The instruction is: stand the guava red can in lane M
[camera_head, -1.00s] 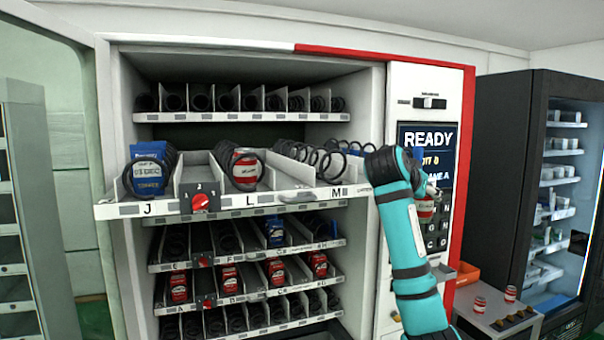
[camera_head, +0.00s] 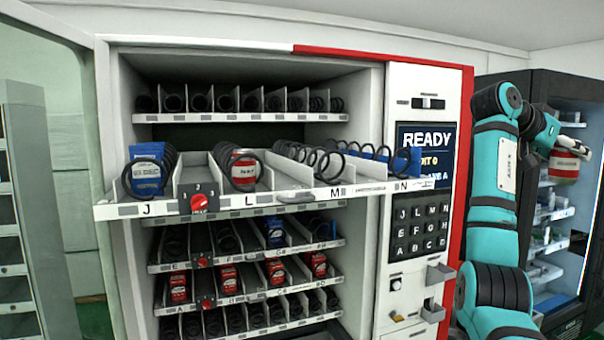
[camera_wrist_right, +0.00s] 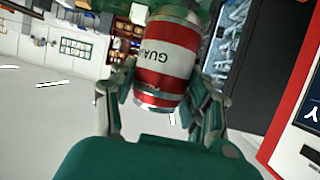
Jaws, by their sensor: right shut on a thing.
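The guava red can (camera_head: 566,165) is red with a white label band. My right gripper (camera_head: 572,150) is shut on it and holds it in the air at the far right, in front of the dark cabinet. In the right wrist view the can (camera_wrist_right: 166,58) sits between the fingers, its label partly reading "GUA". Lane M (camera_head: 335,192) is on the pulled-out shelf of the vending machine, with black spiral coils (camera_head: 315,155) behind its letter; I see no can in it. My left gripper is not in view.
On the same shelf, a blue item (camera_head: 147,175) stands in lane J and a red-and-white can (camera_head: 243,168) in lane L. A red knob (camera_head: 199,202) sits on the shelf front. The keypad panel (camera_head: 422,225) and dark cabinet (camera_head: 540,88) stand to the right.

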